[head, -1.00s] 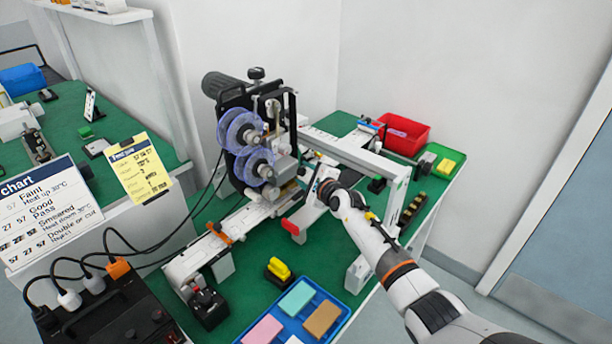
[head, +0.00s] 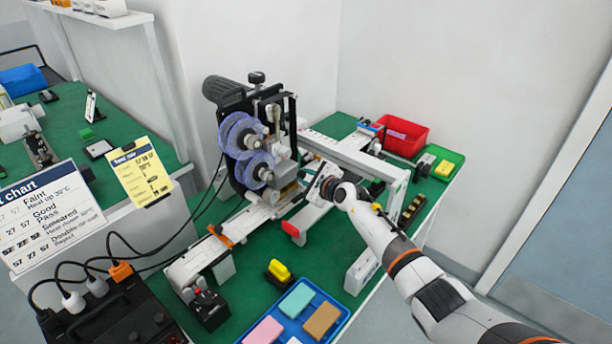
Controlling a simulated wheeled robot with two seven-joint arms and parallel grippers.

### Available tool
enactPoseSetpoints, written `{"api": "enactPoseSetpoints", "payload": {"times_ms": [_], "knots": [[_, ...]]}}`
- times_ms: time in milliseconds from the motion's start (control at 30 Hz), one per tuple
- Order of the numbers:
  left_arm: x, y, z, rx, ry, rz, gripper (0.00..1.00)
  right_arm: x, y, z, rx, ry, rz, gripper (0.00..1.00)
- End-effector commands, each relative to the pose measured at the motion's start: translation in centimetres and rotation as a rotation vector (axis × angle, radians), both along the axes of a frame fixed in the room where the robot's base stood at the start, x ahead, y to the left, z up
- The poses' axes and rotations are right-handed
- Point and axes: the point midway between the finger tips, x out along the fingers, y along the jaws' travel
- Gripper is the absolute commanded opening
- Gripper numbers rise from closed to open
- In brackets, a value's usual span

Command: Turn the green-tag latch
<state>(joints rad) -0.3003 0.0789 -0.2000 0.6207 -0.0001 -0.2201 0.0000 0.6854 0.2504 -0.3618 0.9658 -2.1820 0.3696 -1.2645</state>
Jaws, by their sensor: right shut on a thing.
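The coder (head: 255,130) is a black and grey machine with two clear blue-rimmed reels, standing over a white rail on the green bench. My right gripper (head: 311,187) reaches in from the lower right and sits just right of the coder's lower head. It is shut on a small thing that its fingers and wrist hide. I cannot make out the green-tag latch; no green tag shows clearly near the gripper. My left gripper is not in view.
A white beam frame (head: 350,152) crosses behind my gripper.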

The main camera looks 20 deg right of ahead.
Motion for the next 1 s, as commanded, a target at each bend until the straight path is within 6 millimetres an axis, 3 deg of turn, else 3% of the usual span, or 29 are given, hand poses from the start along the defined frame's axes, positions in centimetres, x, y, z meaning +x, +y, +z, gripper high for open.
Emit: {"api": "enactPoseSetpoints", "payload": {"times_ms": [433,1000], "knots": [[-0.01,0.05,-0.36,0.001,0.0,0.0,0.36,0.11,-0.19,0.01,0.212,0.142,0.0,0.0],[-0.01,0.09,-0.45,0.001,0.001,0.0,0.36,0.15,-0.23,0.1,0.254,0.168,0.0,0.0]]}}
